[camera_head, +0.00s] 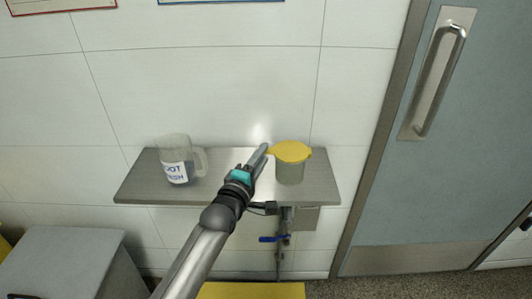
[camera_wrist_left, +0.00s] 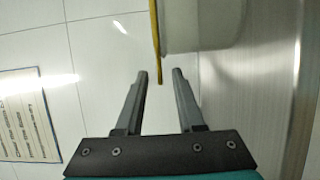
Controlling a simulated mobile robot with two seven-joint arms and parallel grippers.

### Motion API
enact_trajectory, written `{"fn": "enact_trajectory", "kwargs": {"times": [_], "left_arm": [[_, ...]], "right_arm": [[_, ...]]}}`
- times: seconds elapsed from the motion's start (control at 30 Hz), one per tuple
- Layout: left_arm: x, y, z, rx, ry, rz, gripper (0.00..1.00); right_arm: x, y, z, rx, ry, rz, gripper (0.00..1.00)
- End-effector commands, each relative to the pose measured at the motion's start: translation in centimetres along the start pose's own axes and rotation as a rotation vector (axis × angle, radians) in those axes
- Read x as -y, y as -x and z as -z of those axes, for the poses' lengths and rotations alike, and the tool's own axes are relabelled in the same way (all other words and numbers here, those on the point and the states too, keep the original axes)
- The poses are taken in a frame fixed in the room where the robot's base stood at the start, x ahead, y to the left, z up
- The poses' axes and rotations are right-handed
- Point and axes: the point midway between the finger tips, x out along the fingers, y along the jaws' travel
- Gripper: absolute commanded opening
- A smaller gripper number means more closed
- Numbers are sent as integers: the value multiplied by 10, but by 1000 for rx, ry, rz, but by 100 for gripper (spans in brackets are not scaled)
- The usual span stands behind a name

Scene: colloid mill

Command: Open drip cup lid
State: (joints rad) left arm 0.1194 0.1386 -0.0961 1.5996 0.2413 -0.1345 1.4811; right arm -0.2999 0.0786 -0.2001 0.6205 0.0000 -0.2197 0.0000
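The drip cup (camera_head: 290,172) is a grey translucent cup on the wall shelf. Its yellow lid (camera_head: 291,151) lies over the top, with a tab pointing left. My left gripper (camera_head: 265,149) is just left of the cup, at lid height near the tab. In the left wrist view the gripper (camera_wrist_left: 160,72) is open, and the lid (camera_wrist_left: 155,35) shows edge-on with its tip between the open fingertips, apparently not clamped. The cup's pale body (camera_wrist_left: 200,25) lies beyond the right finger there. My right gripper is not in view.
A grey shelf (camera_head: 140,190) carries the cup and a labelled clear jug (camera_head: 175,160) at its left. A pipe with a blue valve handle (camera_head: 270,239) is below. A grey box (camera_head: 65,255) stands lower left. A door (camera_head: 460,170) is at right.

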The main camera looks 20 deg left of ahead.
Motion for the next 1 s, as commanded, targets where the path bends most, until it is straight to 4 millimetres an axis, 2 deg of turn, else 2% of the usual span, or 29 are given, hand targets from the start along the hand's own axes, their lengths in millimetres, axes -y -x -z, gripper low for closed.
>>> {"fn": "enact_trajectory", "kwargs": {"times": [0.1, 0.23, 0.67, 1.0], "left_arm": [[0, -15, 0, 1, -1, -1, 38], [0, -25, 0, 1, -1, 0, 38], [0, -30, 0, 1, 0, 0, 36], [0, -30, 0, 0, 0, 0, 0]], "right_arm": [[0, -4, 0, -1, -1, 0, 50], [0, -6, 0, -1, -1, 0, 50], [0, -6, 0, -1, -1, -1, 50], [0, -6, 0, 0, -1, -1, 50]]}}
